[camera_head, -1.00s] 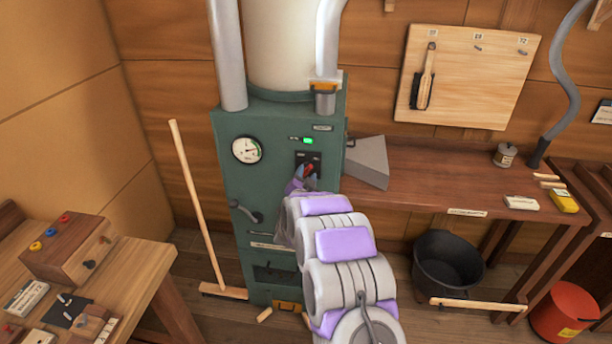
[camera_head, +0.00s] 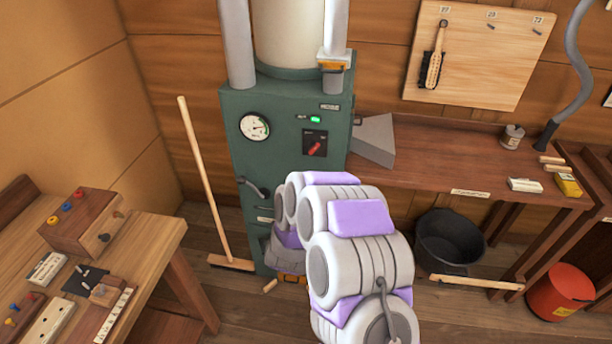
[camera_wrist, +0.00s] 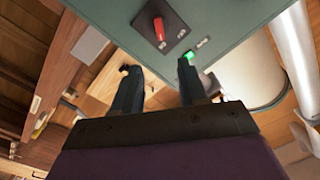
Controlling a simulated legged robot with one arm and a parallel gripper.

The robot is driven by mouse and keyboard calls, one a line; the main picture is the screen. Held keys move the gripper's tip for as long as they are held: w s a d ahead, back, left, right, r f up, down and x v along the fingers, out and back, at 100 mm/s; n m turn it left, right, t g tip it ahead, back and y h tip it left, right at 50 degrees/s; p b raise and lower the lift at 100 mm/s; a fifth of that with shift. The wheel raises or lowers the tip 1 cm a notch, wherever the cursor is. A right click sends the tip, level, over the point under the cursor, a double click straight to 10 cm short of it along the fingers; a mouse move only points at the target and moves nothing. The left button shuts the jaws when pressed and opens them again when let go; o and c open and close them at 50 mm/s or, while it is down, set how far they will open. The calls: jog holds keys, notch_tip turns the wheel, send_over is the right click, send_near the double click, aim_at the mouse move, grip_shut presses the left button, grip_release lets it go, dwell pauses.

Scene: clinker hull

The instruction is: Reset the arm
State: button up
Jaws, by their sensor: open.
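My gripper (camera_wrist: 158,75) shows in the wrist view with its two dark fingers apart and nothing between them. It is apart from the green machine cabinet (camera_wrist: 225,30), below and in front of its red rotary switch (camera_wrist: 159,30). A green light (camera_wrist: 189,56) glows beside the switch. In the head view my arm is folded in front of the cabinet (camera_head: 285,105) and hides its lower front. My fingers are hidden there. The red switch (camera_head: 314,149) and the lit green lamp (camera_head: 316,119) are in plain view, with nothing touching the switch.
A broom (camera_head: 213,195) leans left of the cabinet. A workbench (camera_head: 130,240) with small parts stands at left. A brown bench (camera_head: 440,170) runs right, with a black bucket (camera_head: 450,240) beneath. A red bucket (camera_head: 560,293) stands at far right. Floor between is mostly clear.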

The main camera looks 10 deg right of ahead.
jog(key=shift+s+a, duration=0.15)
jog(key=shift+s, duration=0.4)
